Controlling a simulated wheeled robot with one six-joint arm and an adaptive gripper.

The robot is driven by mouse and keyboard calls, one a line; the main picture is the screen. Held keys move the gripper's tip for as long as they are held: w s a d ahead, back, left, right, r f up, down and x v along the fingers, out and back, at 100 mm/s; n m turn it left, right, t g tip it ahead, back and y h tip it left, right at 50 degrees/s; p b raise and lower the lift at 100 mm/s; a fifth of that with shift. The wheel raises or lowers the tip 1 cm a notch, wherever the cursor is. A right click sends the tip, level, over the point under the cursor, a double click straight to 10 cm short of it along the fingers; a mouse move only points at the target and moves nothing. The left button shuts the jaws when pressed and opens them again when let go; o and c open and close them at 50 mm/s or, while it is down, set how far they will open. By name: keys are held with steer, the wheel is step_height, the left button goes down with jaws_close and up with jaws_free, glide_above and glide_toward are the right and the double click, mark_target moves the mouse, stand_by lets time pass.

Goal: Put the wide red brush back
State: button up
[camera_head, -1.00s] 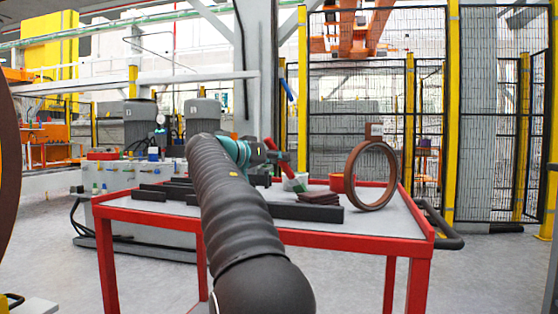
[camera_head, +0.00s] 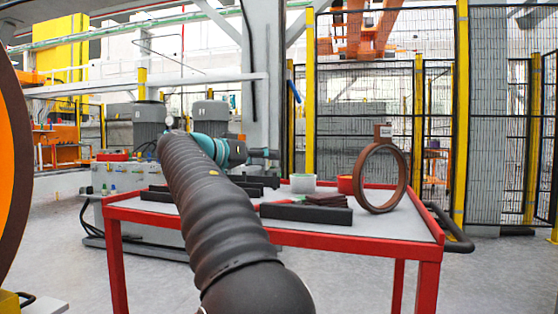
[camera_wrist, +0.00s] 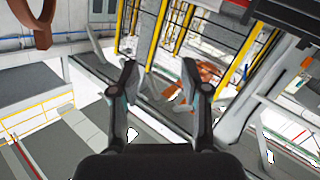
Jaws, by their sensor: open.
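A small red and green thing (camera_head: 291,203) lies on the table top behind a black bar in the head view. It may be the wide red brush, but it is mostly hidden and too small to be sure. My gripper (camera_head: 272,153) is above and a little left of it, clear of the table, pointing right. In the wrist view my gripper (camera_wrist: 160,82) has its two fingers well apart with nothing between them. No brush shows in the wrist view.
The red-framed table (camera_head: 408,228) holds black bars (camera_head: 305,213), dark brown pads (camera_head: 332,201), a whitish cup (camera_head: 302,183), a red container (camera_head: 346,185) and an upright brown ring (camera_head: 402,180). Mesh fencing (camera_head: 385,100) stands behind. Floor right of the table is free.

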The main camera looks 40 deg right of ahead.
steer(key=shift+s+a+r, duration=0.1)
steer(key=shift+a, duration=0.9)
steer(key=shift+s+a+r, duration=0.1)
steer(key=shift+a, duration=0.9)
